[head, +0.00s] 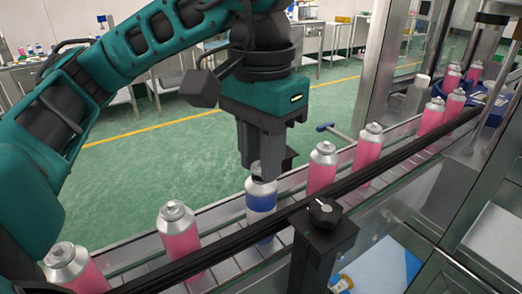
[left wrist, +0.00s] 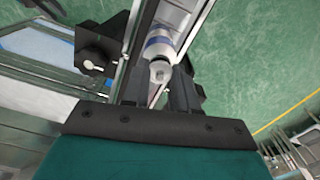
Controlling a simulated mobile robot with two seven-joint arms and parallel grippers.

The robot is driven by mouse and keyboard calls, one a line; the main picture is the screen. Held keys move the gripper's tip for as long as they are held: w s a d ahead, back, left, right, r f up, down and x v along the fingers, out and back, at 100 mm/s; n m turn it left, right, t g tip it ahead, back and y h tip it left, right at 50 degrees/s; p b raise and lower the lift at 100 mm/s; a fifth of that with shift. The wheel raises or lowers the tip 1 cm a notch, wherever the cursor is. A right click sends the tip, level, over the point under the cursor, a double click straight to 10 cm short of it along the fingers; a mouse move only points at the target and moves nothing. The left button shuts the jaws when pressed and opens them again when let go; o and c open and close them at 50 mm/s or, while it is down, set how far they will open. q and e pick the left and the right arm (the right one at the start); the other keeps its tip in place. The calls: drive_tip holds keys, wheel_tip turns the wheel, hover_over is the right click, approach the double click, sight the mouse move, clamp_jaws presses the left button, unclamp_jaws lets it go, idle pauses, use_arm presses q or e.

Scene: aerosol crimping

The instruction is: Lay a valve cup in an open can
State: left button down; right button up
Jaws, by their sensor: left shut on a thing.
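A white can with a blue band (head: 261,203) stands upright in the conveyor row, among pink cans. My left gripper (head: 266,166) is directly above its top, pointing down. In the left wrist view my gripper (left wrist: 163,76) is shut on a small round silver thing, which looks like the valve cup (left wrist: 159,72). The blue-banded can (left wrist: 158,46) shows just beyond it. The fingers hide the can's mouth, so I cannot tell whether the cup touches the can. My right gripper is not in view.
Pink cans with silver tops, such as one (head: 322,168) to the right and one (head: 178,229) to the left, stand along the conveyor. A black rail (head: 375,172) runs in front, with a black knob (head: 324,212) on a post. A metal machine frame stands at the right.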

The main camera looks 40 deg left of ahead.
use_arm(q)
drive_tip(key=shift+b, duration=0.5)
idle(1.0)
idle(0.6)
drive_tip(key=c, duration=0.8)
unclamp_jaws()
drive_tip(key=shift+o, duration=0.3)
drive_tip(key=o, duration=0.5)
